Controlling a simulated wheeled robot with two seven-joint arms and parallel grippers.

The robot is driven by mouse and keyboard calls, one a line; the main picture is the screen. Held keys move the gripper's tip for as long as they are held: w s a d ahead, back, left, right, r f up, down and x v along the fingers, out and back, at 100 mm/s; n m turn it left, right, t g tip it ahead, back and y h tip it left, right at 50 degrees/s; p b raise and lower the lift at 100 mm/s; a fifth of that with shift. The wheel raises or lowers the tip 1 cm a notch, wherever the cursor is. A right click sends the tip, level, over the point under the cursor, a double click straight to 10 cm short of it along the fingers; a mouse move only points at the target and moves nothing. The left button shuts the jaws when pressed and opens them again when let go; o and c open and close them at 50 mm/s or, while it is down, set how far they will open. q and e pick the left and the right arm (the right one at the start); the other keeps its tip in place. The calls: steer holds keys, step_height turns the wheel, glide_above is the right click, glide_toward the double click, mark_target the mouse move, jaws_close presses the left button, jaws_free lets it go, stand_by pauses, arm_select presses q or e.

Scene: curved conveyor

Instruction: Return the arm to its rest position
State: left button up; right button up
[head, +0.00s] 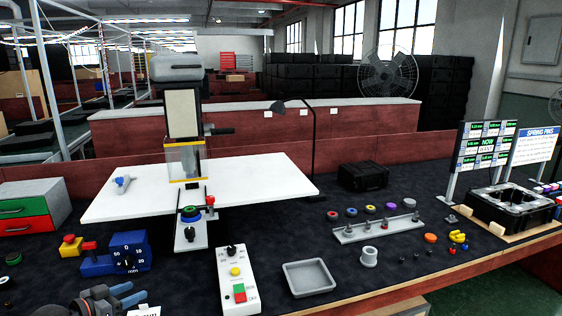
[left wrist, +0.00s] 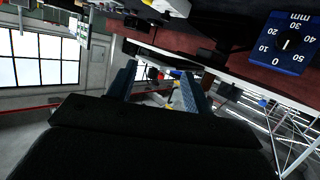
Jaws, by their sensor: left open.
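My left gripper (head: 95,303) shows at the bottom left of the head view, low by the bench's front edge and in front of the blue dial box (head: 115,255). In the left wrist view its two blue-grey fingers stand apart, and the left gripper (left wrist: 157,88) is open with nothing seen held between them. The blue dial box also shows upside down in the left wrist view (left wrist: 287,43), at the upper right, apart from the fingers. My right gripper is in neither view.
A control box (head: 236,280) with buttons and an empty grey tray (head: 308,277) stand right of the gripper. A pegged rail (head: 375,229), a black case (head: 363,176) and a crate (head: 510,205) lie farther right. A white board (head: 255,180) under a press fills the bench middle.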

arm_select(q)
steer(key=s+d+f+n+g+y, duration=0.15)
steer(key=s+f+g+y, duration=0.35)
steer(key=f, duration=0.7)
steer(key=s+d+f+n+g+y, duration=0.1)
steer(key=s+d+f+g+y, duration=0.15)
steer(key=s+f, duration=0.75)
steer(key=s+d+f+g, duration=0.3)
steer(key=s+d+f, duration=1.3)
steer(key=s+d, duration=0.2)
steer(key=shift+s+d+n+g+h, duration=0.35)
steer(key=shift+s+d+n+h, duration=0.1)
steer(key=shift+d, duration=0.8)
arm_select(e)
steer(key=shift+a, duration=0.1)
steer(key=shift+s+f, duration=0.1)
